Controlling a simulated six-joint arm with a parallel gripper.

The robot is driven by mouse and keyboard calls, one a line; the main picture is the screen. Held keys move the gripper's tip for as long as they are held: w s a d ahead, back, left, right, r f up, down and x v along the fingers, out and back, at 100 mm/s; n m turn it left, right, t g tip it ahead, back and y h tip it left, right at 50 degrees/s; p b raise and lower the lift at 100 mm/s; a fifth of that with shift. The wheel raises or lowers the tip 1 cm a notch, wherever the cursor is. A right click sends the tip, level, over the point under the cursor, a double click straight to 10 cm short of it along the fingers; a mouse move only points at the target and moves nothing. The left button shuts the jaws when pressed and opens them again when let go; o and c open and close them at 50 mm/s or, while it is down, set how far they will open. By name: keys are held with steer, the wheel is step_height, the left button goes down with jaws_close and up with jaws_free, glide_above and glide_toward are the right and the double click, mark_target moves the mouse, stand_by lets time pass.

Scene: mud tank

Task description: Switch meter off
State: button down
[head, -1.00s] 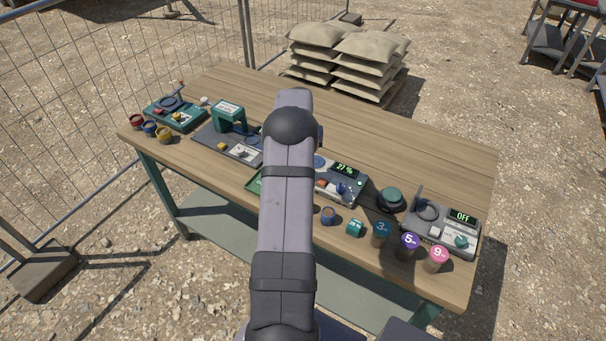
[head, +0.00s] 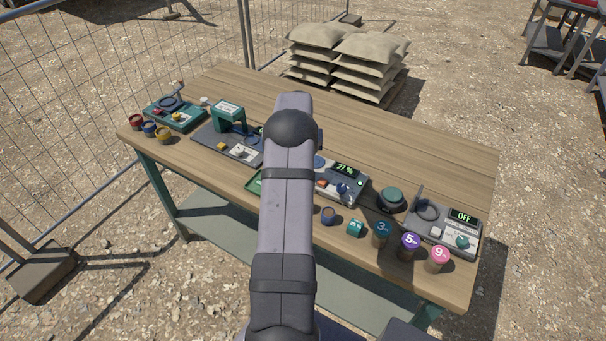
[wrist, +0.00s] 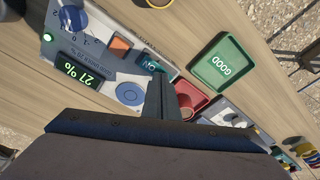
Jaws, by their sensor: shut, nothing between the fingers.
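A grey meter (head: 352,197) stands mid-table, partly hidden by my arm in the head view. In the wrist view the meter (wrist: 88,47) has a lit display (wrist: 80,70) reading 27 %, a green lamp (wrist: 47,37), a blue knob (wrist: 72,18), an orange switch (wrist: 122,43) and a teal piece (wrist: 151,65) with white letters, apparently ON. My gripper (wrist: 161,82) is shut and empty, its tip beside the teal piece in the picture. I cannot tell whether it touches. My arm hides the gripper in the head view.
Another grey device (head: 440,232) at the right shows OFF. A green tray (wrist: 222,64) marked GOOD and a red tray (wrist: 187,97) lie near the gripper. Numbered cylinders, including a purple one (head: 410,243), stand along the front edge. The back of the table (head: 420,150) is clear.

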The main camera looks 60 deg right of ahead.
steer(key=shift+f, duration=0.25)
steer(key=shift+r, duration=0.1)
step_height(320, 180, up, 7)
steer(key=p, duration=0.4)
steer(key=shift+p, duration=0.35)
stand_by(0.6)
